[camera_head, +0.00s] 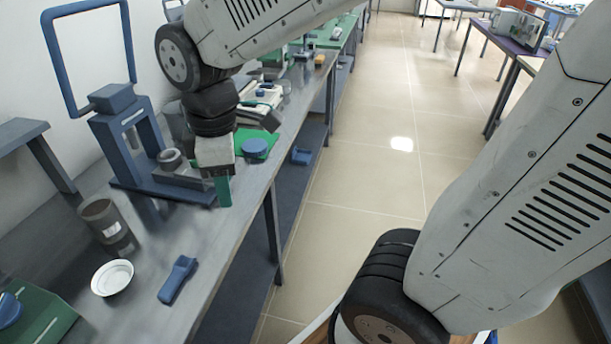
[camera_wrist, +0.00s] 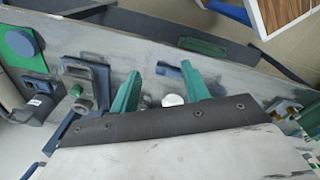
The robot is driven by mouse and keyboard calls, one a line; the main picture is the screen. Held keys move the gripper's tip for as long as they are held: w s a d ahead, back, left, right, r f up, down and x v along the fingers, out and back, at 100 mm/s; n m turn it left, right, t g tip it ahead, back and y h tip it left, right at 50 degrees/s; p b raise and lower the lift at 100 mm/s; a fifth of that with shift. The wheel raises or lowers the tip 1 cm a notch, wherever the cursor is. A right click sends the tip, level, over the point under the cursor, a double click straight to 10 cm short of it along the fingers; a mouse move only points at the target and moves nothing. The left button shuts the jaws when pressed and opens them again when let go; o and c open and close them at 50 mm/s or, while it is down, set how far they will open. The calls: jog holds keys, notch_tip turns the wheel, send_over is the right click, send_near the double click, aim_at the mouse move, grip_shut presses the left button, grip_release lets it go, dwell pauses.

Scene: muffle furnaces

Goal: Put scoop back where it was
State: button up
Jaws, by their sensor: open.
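The scoop (camera_head: 178,280), a small blue piece with a handle, lies on the grey bench near its front edge.
A dark see-through cylinder (camera_head: 105,225) stands behind the dish. A blue frame stand (camera_head: 117,130) is close to the left of my gripper. A blue disc (camera_head: 256,148) sits on a green mat behind it. A green board (camera_head: 45,315) is at lower left.

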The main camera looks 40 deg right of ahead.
jog(key=s+d+r+m, duration=0.3)
jog(key=s+d+m, duration=0.4)
jog(key=s+m, duration=0.5)
jog(key=shift+d+r+t, duration=0.2)
jog(key=shift+d+t, duration=0.1)
jog(key=shift+d, duration=0.1)
